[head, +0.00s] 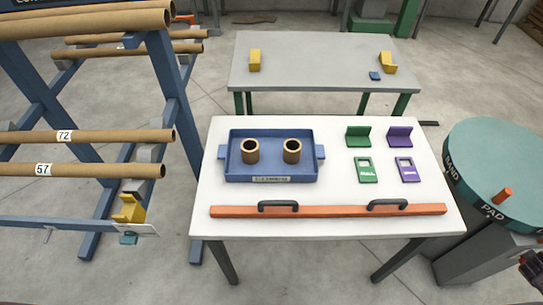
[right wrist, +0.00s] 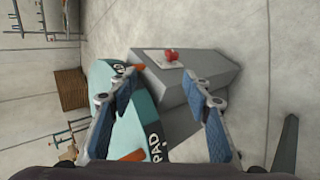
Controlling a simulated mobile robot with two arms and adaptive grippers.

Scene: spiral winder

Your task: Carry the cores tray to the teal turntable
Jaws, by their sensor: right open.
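The blue cores tray (head: 273,175) lies on the white table (head: 330,240). It has a handle tab at each end and a label on its front edge. Two brown cores, the left one (head: 250,151) and the right one (head: 292,151), stand upright in it. The round teal turntable (head: 490,165) is at the right, beside the table; it also shows in the right wrist view (right wrist: 142,115), partly behind the fingers. My right gripper (right wrist: 160,82) is open and empty near the turntable, away from the tray. My left gripper is not in view.
An orange bar (head: 330,210) with two dark handles lies along the table's front. Green and purple brackets (head: 400,136) and plates are right of the tray. An orange peg (head: 502,195) stands on the turntable. A blue rack (head: 180,100) with brown tubes is at the left.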

